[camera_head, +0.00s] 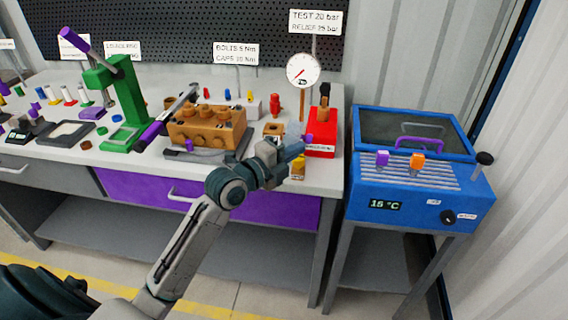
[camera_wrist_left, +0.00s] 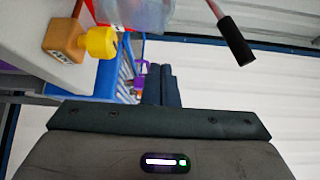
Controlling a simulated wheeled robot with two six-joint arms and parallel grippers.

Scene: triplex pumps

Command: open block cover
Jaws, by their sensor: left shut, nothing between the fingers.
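The blue unit (camera_head: 420,190) with a 15 °C display stands right of the workbench. A dark glass-like lid (camera_head: 385,128) in a blue frame lies at its back, with a purple handle (camera_head: 420,143) on it. I cannot tell whether this lid is the block cover. My left gripper (camera_head: 298,148) is shut and empty, over the bench's front right corner beside the red box, apart from the blue unit and left of it. Its closed fingers (camera_wrist_left: 161,86) show in the left wrist view, with small blue and purple parts beyond. My right gripper is not in view.
The red box (camera_head: 322,148) is close to my left gripper, with a gauge (camera_head: 303,70) behind it. A yellow-topped piece (camera_wrist_left: 97,42) and a black-gripped lever (camera_wrist_left: 235,42) are near the wrist. An orange-brown pump block (camera_head: 205,125) and green press (camera_head: 125,100) stand further left.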

